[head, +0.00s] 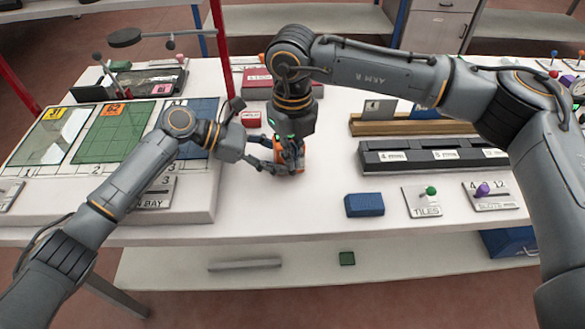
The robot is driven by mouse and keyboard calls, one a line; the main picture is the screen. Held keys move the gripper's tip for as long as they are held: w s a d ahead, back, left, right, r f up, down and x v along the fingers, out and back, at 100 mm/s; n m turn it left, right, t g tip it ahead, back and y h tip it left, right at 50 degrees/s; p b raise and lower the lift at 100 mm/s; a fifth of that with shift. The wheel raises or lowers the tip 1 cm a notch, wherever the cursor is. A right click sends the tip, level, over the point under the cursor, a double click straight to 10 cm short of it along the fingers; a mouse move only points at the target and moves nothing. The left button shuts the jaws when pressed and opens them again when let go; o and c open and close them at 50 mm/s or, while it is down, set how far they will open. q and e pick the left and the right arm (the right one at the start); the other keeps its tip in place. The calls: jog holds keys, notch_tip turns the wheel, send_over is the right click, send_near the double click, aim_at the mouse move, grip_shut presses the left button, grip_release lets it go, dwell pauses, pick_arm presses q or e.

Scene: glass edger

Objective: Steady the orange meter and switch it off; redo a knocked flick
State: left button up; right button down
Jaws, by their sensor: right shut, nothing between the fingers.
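The orange meter (305,155) stands on the white bench near the middle of the head view, largely hidden by my two grippers. My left gripper (277,157) comes in from the left and has its fingers at the meter's left and near side; whether they press on it is hidden. My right gripper (293,160) points down from above, right at the meter, with its fingers shut and nothing between them. The meter's switch and its setting cannot be made out.
A blue block (364,205), a TILES plate with a green knob (431,190) and a plate with a purple knob (483,189) lie to the right. A dark rack (425,156) is behind them. Numbered glass panels (110,131) are on the left. Bench is clear in front of the meter.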

jog(key=shift+f, duration=0.95)
pick_arm(q)
jog(key=shift+c, duration=0.2)
pick_arm(e)
jog(key=shift+r, duration=0.2)
jog(key=shift+s+r, duration=0.1)
jog(key=shift+r, duration=0.7)
pick_arm(q)
jog(key=shift+c, duration=0.2)
pick_arm(e)
jog(key=r, duration=0.3)
jog(key=s+r, duration=0.1)
jog(key=r, duration=0.1)
jog(key=shift+d+r, duration=0.1)
jog(key=shift+r, duration=0.15)
pick_arm(q)
jog(key=o, duration=0.9)
